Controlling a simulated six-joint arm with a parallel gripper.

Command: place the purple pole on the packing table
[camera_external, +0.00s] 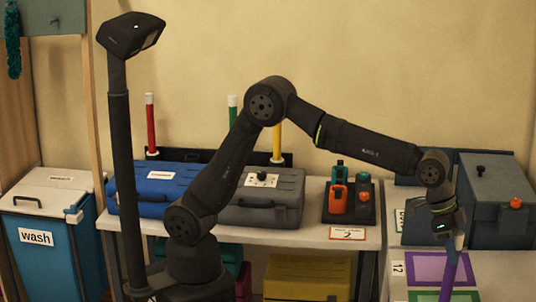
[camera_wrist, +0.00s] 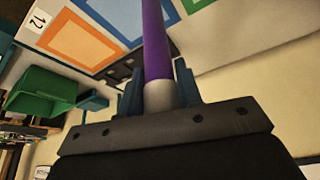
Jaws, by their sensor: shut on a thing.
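The purple pole (camera_external: 448,278) hangs roughly upright below my gripper (camera_external: 452,238) at the right, in front of the white table (camera_external: 505,264) marked 12, which looks like the packing table. The pole's lower end is out of sight, so I cannot tell whether it touches anything. In the wrist view, my gripper (camera_wrist: 158,88) is shut on the pole's pale grey end, and the purple shaft (camera_wrist: 154,40) runs away from the jaws. Beyond it the white table shows an orange-framed square (camera_wrist: 82,42), with blue and green ones partly hidden.
A dark grey box (camera_external: 495,195) with an orange knob stands behind the pole. Left are an orange-and-green bottle holder (camera_external: 349,205), grey case (camera_external: 262,197) and blue case (camera_external: 158,187). Red (camera_external: 151,125) and yellow (camera_external: 277,143) poles stand in a rack. A green bin (camera_wrist: 45,92) shows in the wrist view.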

